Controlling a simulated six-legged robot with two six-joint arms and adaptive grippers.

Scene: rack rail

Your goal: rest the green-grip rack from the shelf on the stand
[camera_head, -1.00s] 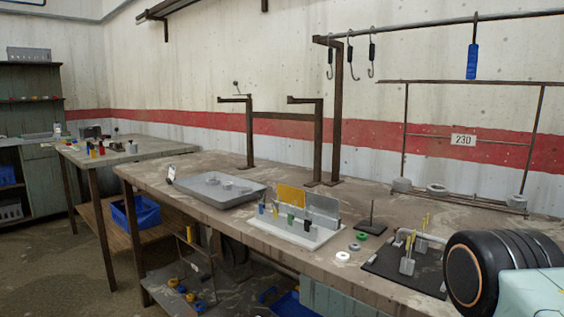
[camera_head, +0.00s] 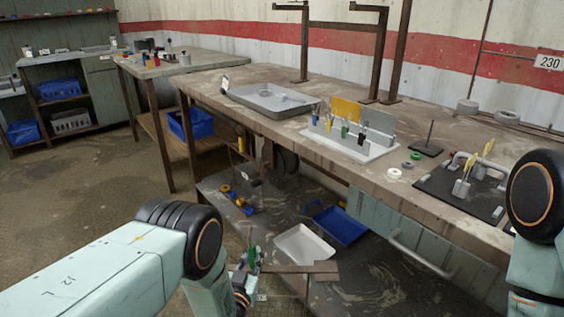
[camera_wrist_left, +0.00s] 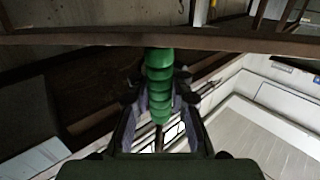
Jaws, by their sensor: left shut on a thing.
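The green grip (camera_wrist_left: 160,85) of the rack stands between the fingers of my left gripper (camera_wrist_left: 158,108) in the left wrist view. The gripper is shut on it. In the head view, my left gripper (camera_head: 246,270) and the green grip (camera_head: 252,254) are small, low in the picture, in front of the lower shelf. The rest of the rack is mostly hidden or too small to make out. A brown two-post stand (camera_head: 305,45) with bent top arms is on the workbench at the back. My right arm shows at the right edge, but its gripper is out of view.
The workbench (camera_head: 290,125) holds a grey tray (camera_head: 240,97), a white block with coloured tools (camera_head: 315,140) and a black mat (camera_head: 435,188). The lower shelf bears a white tray (camera_head: 303,245) and a blue bin (camera_head: 340,225). A brown bar (camera_head: 290,268) lies beside the gripper.

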